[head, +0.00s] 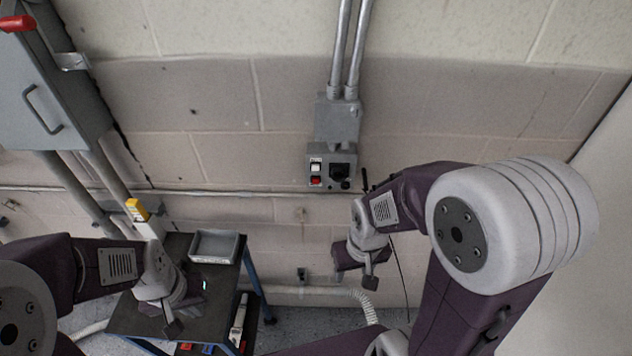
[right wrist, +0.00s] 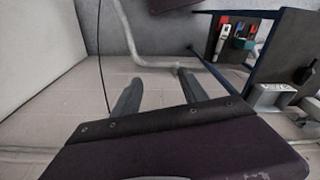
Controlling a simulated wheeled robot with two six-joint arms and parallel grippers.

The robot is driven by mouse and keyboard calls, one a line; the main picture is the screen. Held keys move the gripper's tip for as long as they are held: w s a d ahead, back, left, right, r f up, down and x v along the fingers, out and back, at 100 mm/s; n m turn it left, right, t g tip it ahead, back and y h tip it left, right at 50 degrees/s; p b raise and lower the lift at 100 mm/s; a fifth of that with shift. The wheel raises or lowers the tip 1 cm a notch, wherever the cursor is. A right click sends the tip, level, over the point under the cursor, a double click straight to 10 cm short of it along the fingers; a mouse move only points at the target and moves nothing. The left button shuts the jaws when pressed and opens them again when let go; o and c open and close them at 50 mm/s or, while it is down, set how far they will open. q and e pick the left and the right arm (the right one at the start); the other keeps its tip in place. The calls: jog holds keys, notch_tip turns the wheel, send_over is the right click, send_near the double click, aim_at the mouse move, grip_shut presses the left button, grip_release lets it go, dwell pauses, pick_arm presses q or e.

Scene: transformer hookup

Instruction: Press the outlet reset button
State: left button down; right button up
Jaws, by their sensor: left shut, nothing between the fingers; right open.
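The grey outlet box (head: 332,186) is fixed to the block wall below two conduits. Its left side has a white button (head: 315,167) under a small label and a red button (head: 315,181) below it. The label is too small to read. A black round socket (head: 342,170) is on its right side. My left gripper (head: 173,327) is shut and empty over the cart, down and left of the box. My right gripper (head: 369,283) hangs below and right of the box, apart from it. In the right wrist view its two fingers (right wrist: 157,88) are apart with nothing between.
A dark-topped cart (head: 215,285) with blue legs carries a grey tray (head: 214,246). A yellow-topped white item (head: 139,211) stands at its back left. A grey cabinet (head: 45,105) with a handle is at upper left. A thin black cable hangs beside my right arm. The wall around the box is clear.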

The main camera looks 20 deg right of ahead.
grip_shut()
dwell(1.5)
